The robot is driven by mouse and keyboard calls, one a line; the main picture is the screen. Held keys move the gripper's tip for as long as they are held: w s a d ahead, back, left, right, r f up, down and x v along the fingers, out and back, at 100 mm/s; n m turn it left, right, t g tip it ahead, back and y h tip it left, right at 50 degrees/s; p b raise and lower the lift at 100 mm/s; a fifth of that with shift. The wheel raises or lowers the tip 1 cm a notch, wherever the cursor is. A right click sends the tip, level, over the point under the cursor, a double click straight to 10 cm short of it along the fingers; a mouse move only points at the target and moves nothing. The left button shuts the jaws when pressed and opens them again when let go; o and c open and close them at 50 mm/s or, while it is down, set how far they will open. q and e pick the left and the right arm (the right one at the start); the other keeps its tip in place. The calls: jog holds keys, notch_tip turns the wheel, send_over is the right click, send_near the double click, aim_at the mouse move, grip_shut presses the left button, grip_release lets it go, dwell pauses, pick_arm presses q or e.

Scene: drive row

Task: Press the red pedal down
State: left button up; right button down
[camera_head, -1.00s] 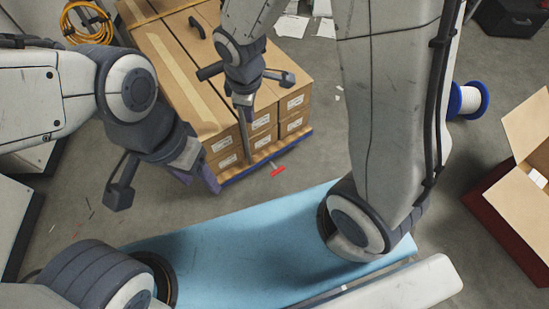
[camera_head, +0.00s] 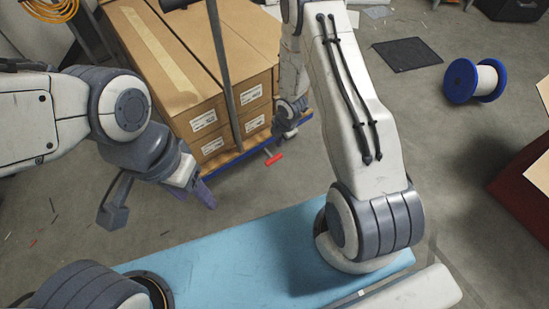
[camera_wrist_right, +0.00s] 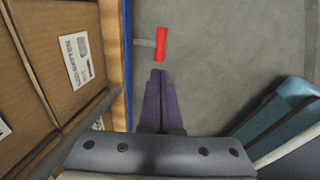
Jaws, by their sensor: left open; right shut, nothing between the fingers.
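The red pedal (camera_head: 275,159) sits on a short grey lever at the low blue edge of the cart (camera_head: 226,163), just above the floor. In the right wrist view the pedal (camera_wrist_right: 162,43) lies straight beyond my fingertips, with a visible gap in the picture. My right gripper (camera_head: 286,127) is near the cart's corner, beside the pedal, partly hidden by its own arm. In its wrist view the purple fingers (camera_wrist_right: 160,76) are together and empty. My left gripper (camera_head: 158,204) is open and empty, left of the cart over the floor.
Several cardboard boxes (camera_head: 203,121) are stacked on the cart, and a grey upright bar (camera_head: 222,75) rises in front. A light-blue surface (camera_head: 240,262) is in the foreground. A blue-and-white spool (camera_head: 462,82) and a dark mat (camera_head: 408,54) lie to the right. Floor right of the pedal is clear.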

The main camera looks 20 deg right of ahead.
aim_at(274, 159)
jog(key=b+x, duration=0.6)
jog(key=x, duration=0.8)
jog(key=shift+s+a, duration=0.1)
pick_arm(q)
notch_tip(274, 159, down, 6)
jog(key=shift+f, duration=0.2)
